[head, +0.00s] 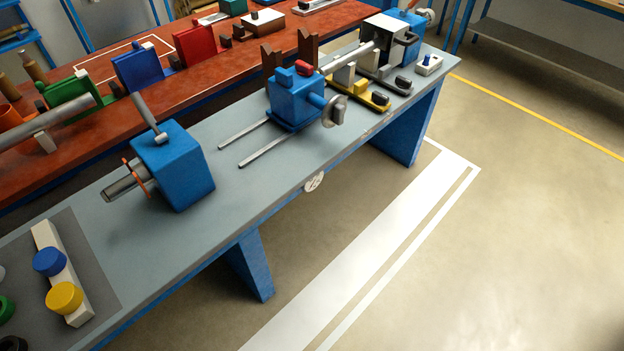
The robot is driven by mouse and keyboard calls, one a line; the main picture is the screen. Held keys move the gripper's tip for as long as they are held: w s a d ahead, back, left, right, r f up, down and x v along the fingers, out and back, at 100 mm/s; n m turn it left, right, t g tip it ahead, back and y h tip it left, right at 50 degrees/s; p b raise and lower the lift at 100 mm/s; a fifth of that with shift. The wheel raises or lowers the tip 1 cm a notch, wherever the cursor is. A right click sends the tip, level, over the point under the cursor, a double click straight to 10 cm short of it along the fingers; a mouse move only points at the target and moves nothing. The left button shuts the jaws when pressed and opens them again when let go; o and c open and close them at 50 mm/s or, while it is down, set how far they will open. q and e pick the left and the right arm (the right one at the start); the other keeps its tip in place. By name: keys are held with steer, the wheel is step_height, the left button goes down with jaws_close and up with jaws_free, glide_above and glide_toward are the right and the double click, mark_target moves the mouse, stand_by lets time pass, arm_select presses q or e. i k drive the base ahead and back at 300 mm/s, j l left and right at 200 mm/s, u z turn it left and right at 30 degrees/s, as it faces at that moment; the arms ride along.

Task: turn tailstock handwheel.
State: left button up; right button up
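A blue block-shaped unit (295,98), which looks like the tailstock, stands on the grey bench at the end of two parallel rails (262,145). A grey round handwheel (335,111) sits on a short blue shaft at its right side, near the bench's front edge. A red part and a small blue block sit on top of the unit. Neither of my grippers is in view, and nothing touches the handwheel.
Another blue block (178,168) with a lever and shaft stands left on the grey bench (235,190). Blue and yellow buttons (64,298) are at lower left. The floor in front is clear.

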mark_target(333, 114)
steer(key=i+l+u, duration=0.1)
steer(key=u, duration=0.25)
steer(key=i+l+u, duration=0.1)
steer(key=l+u, duration=0.65)
steer(key=i+j, duration=0.05)
steer(key=j, duration=0.05)
